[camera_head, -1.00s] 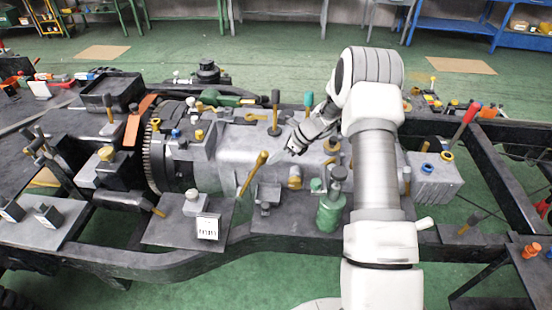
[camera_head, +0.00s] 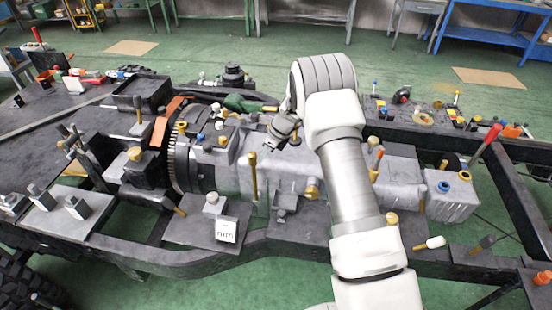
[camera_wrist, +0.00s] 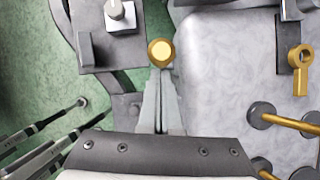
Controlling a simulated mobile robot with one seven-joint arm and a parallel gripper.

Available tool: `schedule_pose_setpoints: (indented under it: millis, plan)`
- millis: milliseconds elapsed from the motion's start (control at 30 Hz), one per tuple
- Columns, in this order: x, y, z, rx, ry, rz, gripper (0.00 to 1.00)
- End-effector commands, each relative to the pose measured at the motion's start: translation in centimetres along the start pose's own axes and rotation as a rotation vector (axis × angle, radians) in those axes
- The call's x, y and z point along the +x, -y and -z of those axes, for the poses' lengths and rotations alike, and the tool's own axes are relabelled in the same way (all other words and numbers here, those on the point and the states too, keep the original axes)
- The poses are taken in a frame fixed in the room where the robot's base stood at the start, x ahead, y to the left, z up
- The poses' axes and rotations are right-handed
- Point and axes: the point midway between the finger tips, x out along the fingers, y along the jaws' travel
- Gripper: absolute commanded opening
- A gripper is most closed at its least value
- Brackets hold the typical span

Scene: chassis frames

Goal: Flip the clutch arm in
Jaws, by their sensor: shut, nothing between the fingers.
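A brass-coloured lever with a rounded knob (camera_head: 253,175), seemingly the clutch arm, stands nearly upright on the near side of the grey gearbox housing (camera_head: 228,178). My gripper (camera_head: 268,147) is above the housing, just right of and beyond the lever's top in the head view. In the wrist view my gripper (camera_wrist: 160,82) has its fingers together with nothing between them. The yellow knob (camera_wrist: 160,52) appears right at the fingertips there. Whether they touch it I cannot tell. The lever's shaft is hidden under the knob in the wrist view.
A white block (camera_head: 227,230) sits on a dark plate by the near frame rail. A toothed ring (camera_head: 178,160) is left of the housing. A red-handled lever (camera_head: 487,143) stands at the right. My arm hides part of the gearbox. Green floor is open beyond the frame.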

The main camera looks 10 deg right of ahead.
Motion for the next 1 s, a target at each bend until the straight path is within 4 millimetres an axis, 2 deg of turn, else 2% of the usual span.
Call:
schedule_pose_setpoints:
  millis: [33,200,500,1000]
  plan:
    - [0.3,-0.2,-0.8,-0.004,0.001,0.0,0.0]
    - [1.0,-0.5,-2.5,-0.002,0.001,-0.001,0.0]
    - [1.6,-0.9,-4.0,-0.002,0.008,-0.002,0.0]
    - [1.3,-0.7,-3.9,-0.003,0.011,0.004,0.0]
